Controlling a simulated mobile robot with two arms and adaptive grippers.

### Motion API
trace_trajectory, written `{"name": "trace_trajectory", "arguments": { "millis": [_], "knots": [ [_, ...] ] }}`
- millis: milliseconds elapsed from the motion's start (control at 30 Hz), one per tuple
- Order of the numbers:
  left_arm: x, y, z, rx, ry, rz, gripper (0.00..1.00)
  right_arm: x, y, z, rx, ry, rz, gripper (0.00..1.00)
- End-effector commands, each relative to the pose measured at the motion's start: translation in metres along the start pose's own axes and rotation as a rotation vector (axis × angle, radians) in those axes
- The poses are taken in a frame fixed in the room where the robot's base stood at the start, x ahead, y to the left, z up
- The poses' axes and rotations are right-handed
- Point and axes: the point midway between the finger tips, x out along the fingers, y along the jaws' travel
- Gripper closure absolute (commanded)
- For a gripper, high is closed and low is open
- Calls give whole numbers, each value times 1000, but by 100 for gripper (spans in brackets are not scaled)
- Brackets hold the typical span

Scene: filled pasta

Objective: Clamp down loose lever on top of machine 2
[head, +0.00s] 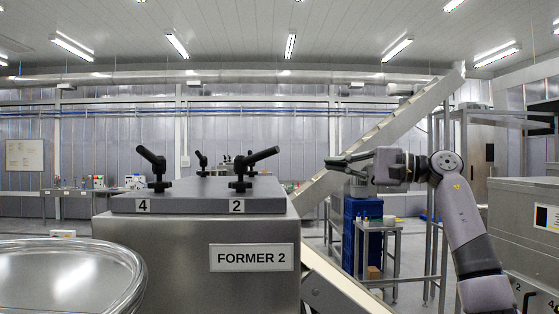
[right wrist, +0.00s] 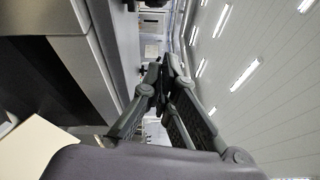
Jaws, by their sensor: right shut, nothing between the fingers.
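The machine labelled FORMER 2 (head: 185,250) stands in the middle of the head view, with a grey lid (head: 200,187) on top. The black lever at number 2 (head: 257,158) slants up to the right. The black lever at number 4 (head: 152,160) slants up to the left. Two smaller-looking levers stand at the lid's back, the left one (head: 202,162) clearer than the right. My right gripper (head: 332,162) is shut and empty, to the right of lever 2 and apart from it, pointing left. It also shows in the right wrist view (right wrist: 160,75). My left gripper is not seen.
A round clear-rimmed vessel (head: 70,275) stands at the front left. A sloping conveyor (head: 370,145) rises behind the machine to the right. Blue crates (head: 357,230) and a small metal table (head: 378,226) stand behind. A steel cabinet (head: 525,225) is at the right.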

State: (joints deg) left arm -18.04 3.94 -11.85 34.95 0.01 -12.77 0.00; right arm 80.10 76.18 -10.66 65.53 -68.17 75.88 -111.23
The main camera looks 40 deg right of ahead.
Motion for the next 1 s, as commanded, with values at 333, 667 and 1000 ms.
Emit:
{"name": "trace_trajectory", "arguments": {
  "millis": [333,667,1000],
  "knots": [
    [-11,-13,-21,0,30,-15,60,34,-2,1,1,-4,3,100],
    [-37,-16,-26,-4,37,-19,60,105,-3,2,1,-4,2,100],
    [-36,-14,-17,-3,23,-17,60,110,1,36,-2,1,2,100]
  ]
}}
